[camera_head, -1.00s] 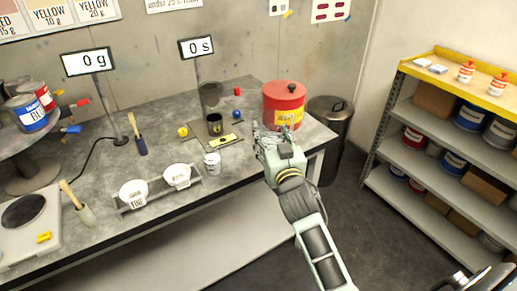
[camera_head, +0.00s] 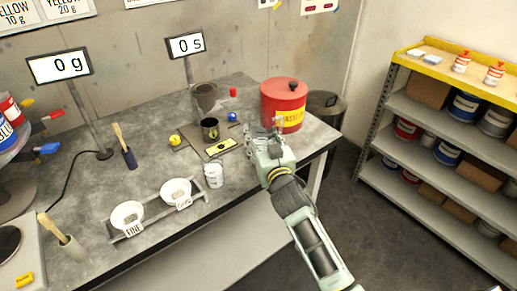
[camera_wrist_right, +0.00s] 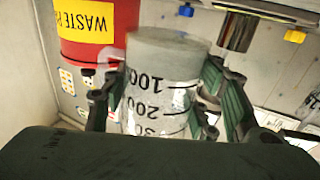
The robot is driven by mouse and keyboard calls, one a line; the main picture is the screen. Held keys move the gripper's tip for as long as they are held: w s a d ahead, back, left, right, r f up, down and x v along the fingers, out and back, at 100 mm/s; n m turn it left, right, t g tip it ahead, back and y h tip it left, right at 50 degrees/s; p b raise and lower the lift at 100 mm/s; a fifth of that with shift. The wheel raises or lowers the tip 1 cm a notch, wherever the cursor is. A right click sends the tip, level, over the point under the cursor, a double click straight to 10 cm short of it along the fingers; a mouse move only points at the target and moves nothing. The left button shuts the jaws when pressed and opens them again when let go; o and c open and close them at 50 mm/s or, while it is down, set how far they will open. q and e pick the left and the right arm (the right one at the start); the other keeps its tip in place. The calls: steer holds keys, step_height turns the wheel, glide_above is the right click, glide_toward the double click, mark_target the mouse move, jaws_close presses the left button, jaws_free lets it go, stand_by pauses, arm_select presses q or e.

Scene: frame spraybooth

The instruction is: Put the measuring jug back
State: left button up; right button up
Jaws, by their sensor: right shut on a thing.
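The measuring jug (camera_wrist_right: 160,90) is clear, with black marks of 100 and 200 showing in the right wrist view. It sits between the two fingers of my right gripper (camera_wrist_right: 165,100), which is shut on it. In the head view my right gripper (camera_head: 272,140) is over the table's right end, in front of the red waste can (camera_head: 283,100). The jug is mostly hidden or hard to make out there. My left gripper is not in view.
A small white pot (camera_head: 213,175) stands left of my right gripper. A dark cup (camera_head: 210,131) stands behind it. Shelves (camera_head: 440,150) stand at the right. Some grey tabletop (camera_head: 85,185) is bare.

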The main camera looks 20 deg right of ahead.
steer(key=shift+w+a+f, duration=0.45)
steer(key=shift+a, duration=0.05)
step_height(320, 180, down, 4)
steer(key=shift+r, duration=0.25)
steer(key=shift+f, duration=0.2)
steer(key=shift+f+b, duration=0.15)
steer(key=shift+b, duration=0.25)
steer(key=o, duration=0.9)
steer(key=shift+c, duration=0.2)
steer(key=o, duration=0.4)
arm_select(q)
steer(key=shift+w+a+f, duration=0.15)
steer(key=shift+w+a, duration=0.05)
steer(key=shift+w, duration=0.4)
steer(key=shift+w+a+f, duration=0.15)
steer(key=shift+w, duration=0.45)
